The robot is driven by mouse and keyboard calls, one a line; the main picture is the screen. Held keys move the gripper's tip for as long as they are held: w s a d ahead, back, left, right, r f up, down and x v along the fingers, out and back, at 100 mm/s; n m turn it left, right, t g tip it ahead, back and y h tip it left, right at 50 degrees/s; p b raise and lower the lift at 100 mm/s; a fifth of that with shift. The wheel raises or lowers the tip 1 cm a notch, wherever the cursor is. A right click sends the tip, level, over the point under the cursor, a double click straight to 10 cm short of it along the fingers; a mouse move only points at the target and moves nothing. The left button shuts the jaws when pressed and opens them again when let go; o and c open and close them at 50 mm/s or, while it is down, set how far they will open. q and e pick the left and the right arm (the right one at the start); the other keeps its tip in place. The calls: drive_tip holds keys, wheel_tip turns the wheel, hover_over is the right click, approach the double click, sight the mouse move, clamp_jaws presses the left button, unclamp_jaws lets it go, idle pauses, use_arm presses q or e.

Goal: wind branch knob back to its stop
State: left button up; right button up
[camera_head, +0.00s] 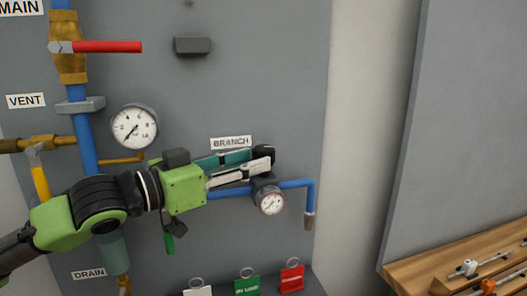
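The branch knob (265,150) is dark and sits just under the BRANCH label (231,142), above the small branch gauge (271,201) on the blue pipe (297,184). My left gripper (261,158) reaches in from the left, with its fingers pointing right and their tips at the knob. The fingers cover much of the knob and the fitting beneath it. Whether they press on the knob or only stand around it cannot be told. My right gripper is not in view.
A larger gauge (134,127) and a red-handled valve (107,46) are on the panel (250,60) at upper left. A yellow lever (40,182) is at far left. Several ringed tags, one red (291,279), are below. A wooden bench (420,272) is at lower right.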

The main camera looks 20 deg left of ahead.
use_arm(q)
drive_tip(key=shift+p+x, duration=0.45)
drive_tip(key=shift+x, duration=1.65)
drive_tip(key=shift+c, duration=0.4)
drive_tip(key=c, duration=0.8)
drive_tip(key=shift+s+d, duration=0.1)
